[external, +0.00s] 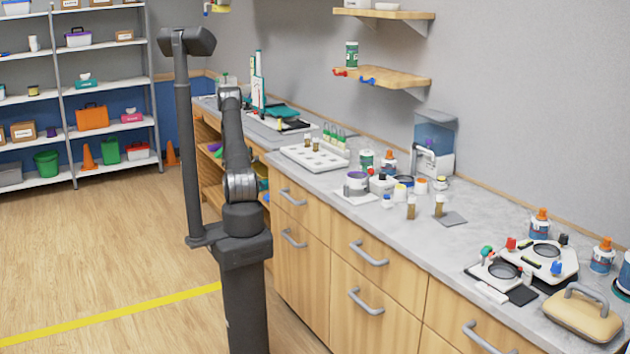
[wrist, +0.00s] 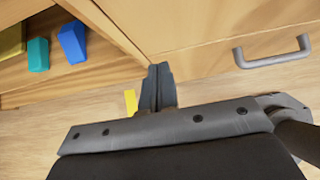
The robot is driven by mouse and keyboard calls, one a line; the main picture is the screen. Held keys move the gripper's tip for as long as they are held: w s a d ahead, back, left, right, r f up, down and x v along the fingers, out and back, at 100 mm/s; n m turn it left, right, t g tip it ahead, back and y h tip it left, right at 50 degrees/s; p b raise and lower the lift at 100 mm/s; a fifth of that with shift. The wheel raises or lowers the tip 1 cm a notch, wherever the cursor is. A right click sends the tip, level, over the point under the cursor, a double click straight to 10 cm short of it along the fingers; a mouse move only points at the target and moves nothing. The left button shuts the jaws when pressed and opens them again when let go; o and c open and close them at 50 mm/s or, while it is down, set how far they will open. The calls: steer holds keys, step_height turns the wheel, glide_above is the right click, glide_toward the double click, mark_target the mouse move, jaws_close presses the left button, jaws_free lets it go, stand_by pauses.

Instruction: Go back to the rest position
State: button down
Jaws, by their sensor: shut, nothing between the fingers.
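My gripper (wrist: 158,88) is shut and empty in the wrist view, its dark fingers together and pointing at the wooden cabinet front and floor. In the external view my dark arm stands folded upright beside the counter, and my gripper cannot be made out there. Nothing is held, and no object touches the fingers in the wrist view.
A drawer handle (wrist: 272,52) and an open shelf with a blue block (wrist: 72,42) and a teal block (wrist: 38,55) are near my gripper. The grey counter (external: 330,185) carries a white tray (external: 314,158), bottles and devices. The wooden floor (external: 110,250) at left is clear.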

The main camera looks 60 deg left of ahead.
steer(key=v, duration=0.9)
steer(key=shift+r, duration=0.15)
glide_toward(273, 188)
step_height(273, 188, down, 3)
steer(key=w, duration=0.3)
steer(key=shift+w+d+f, duration=0.2)
steer(key=shift+w+f, duration=0.1)
